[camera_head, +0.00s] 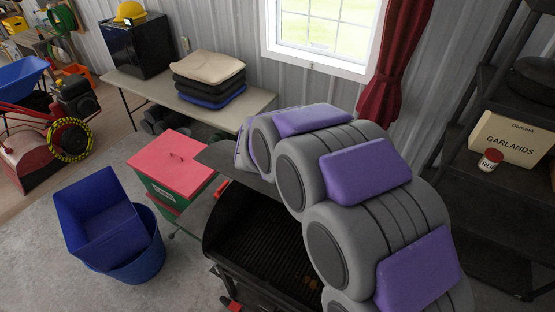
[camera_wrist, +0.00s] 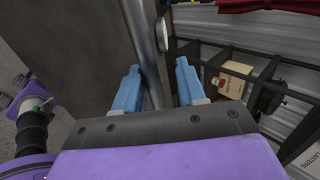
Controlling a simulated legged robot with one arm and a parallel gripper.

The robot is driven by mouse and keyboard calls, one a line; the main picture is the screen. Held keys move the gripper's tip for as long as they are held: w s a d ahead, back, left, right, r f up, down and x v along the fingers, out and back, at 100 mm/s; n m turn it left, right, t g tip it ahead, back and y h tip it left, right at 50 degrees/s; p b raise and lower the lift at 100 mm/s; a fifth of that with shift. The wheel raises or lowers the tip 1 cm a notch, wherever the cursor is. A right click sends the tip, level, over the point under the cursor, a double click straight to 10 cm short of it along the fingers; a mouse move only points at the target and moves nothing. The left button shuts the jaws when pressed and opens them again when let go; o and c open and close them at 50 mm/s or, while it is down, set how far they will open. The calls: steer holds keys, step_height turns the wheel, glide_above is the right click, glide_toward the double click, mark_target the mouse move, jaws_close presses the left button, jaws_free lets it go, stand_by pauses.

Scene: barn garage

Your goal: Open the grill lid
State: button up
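The black grill (camera_head: 262,245) stands at the lower centre of the head view, with its cooking grate exposed, so the lid is raised. My arm hides much of the lid there. In the wrist view the grey lid (camera_wrist: 85,50) fills the upper left, with a round gauge on it. A metal handle bar (camera_wrist: 147,45) runs along it. My gripper (camera_wrist: 158,85) has its two blue fingers apart, one on each side of the bar. The bar is close to the left finger, with a gap to the right one; contact is unclear. My gripper is hidden in the head view.
A red-topped green box (camera_head: 172,163) and stacked blue bins (camera_head: 108,225) stand left of the grill. A table (camera_head: 240,100) with cushions is behind. A dark shelf (camera_head: 490,190) with a garlands box (camera_head: 510,137) is at right. Concrete floor is clear around the bins.

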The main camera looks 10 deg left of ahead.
steer(key=v, duration=1.5)
steer(key=shift+s+a+r, duration=0.15)
steer(key=shift+s+r, duration=0.1)
